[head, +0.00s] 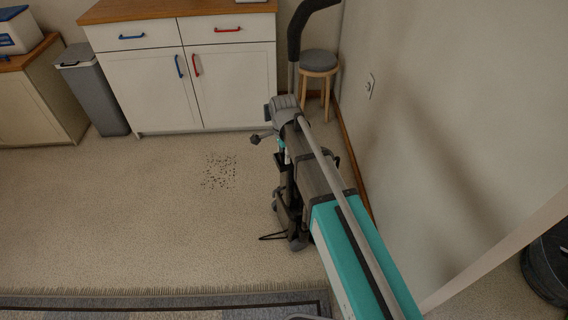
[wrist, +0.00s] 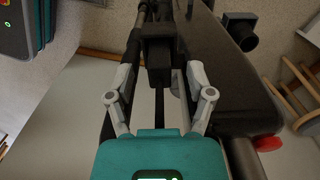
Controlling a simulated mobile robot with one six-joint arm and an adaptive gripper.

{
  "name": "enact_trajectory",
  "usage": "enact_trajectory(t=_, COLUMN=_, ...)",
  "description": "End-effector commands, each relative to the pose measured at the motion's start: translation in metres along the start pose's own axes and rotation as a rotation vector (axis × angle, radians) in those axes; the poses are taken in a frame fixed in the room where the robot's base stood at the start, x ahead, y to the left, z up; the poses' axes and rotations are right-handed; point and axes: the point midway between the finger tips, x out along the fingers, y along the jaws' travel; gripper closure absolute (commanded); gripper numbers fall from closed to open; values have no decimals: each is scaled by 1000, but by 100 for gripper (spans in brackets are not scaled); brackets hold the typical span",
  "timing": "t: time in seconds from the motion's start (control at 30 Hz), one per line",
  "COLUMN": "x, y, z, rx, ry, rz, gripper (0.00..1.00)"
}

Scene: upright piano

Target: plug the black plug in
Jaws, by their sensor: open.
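A black, block-shaped thing (wrist: 158,52) that looks like the black plug sits between and slightly beyond my fingertips in the wrist view, with a thin dark strip, perhaps its cord, running down from it. My gripper (wrist: 160,76) is open, one grey finger on each side of it; I cannot tell whether either touches. In the head view my gripper (head: 284,112) is small, low beside a dark upright appliance (head: 301,28), and the plug cannot be made out there.
A round stool (head: 318,64) stands in the corner behind the appliance. White cabinets (head: 150,88) and a grey bin (head: 95,95) line the back wall. Dark crumbs (head: 219,170) lie on open floor at left. A rug (head: 150,304) is in front; a black round object (head: 548,265) is at right.

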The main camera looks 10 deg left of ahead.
Motion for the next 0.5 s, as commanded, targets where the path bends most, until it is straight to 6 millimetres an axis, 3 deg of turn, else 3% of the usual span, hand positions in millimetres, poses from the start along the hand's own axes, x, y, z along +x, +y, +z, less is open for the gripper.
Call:
enact_trajectory(t=0.2, x=17, y=0, z=0, rx=0, ry=0, rz=0, gripper=31)
enact_trajectory(t=0.5, x=18, y=0, z=0, rx=0, ry=0, rz=0, gripper=31)
